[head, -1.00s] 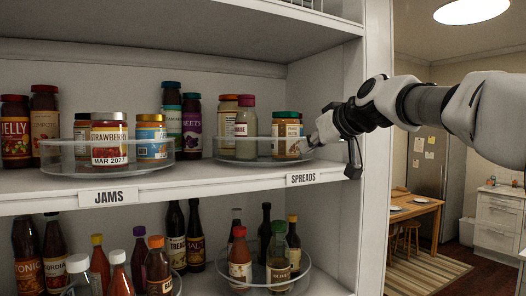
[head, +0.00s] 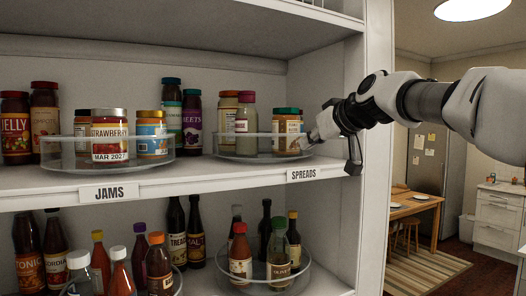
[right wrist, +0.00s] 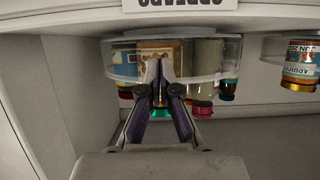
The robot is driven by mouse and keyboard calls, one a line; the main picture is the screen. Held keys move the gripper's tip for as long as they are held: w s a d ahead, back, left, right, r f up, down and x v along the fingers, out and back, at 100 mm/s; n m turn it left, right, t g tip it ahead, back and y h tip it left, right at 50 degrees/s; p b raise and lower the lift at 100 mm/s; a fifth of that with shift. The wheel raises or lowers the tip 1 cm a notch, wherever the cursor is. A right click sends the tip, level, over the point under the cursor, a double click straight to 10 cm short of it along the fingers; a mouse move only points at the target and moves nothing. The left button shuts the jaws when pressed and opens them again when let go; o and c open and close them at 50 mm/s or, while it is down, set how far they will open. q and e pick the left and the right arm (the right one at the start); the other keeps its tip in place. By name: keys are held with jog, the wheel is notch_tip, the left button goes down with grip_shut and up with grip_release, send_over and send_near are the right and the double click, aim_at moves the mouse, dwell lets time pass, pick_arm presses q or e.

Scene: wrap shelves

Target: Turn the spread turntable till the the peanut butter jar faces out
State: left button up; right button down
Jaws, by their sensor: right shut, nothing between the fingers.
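The spread turntable (head: 258,157) is a clear round tray with a low wall, above the SPREADS label (head: 303,175). On it stand a brown-lidded jar (head: 227,115), a pink-lidded jar (head: 246,122) and a green-lidded jar (head: 287,125) at the right. The green-lidded jar has a tan label with brown shapes in the right wrist view (right wrist: 150,52); I cannot read its name. My right gripper (head: 309,143) is shut and empty at the turntable's right edge; the right wrist view shows its fingertips (right wrist: 161,68) over the wall beside this jar. Contact is unclear. My left gripper is out of view.
The jams turntable (head: 75,168) stands to the left on the same shelf, with jars behind it. The shelf's side post (head: 352,80) is close to my right arm. Bottles stand on the shelf below. The room right of the shelf is open.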

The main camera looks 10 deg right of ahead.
aim_at(284, 145)
jog(key=shift+w+a, duration=0.1)
jog(key=shift+w, duration=0.1)
jog(key=shift+w+a+p, duration=0.15)
jog(key=shift+w+p, duration=0.15)
jog(key=shift+p, duration=0.1)
jog(key=shift+w+a+p, duration=0.25)
jog(key=shift+w+p, duration=0.15)
jog(key=shift+w, duration=0.05)
jog(key=shift+s+a+b, duration=0.4)
jog(key=shift+a, duration=0.35)
jog(key=shift+a, duration=0.8)
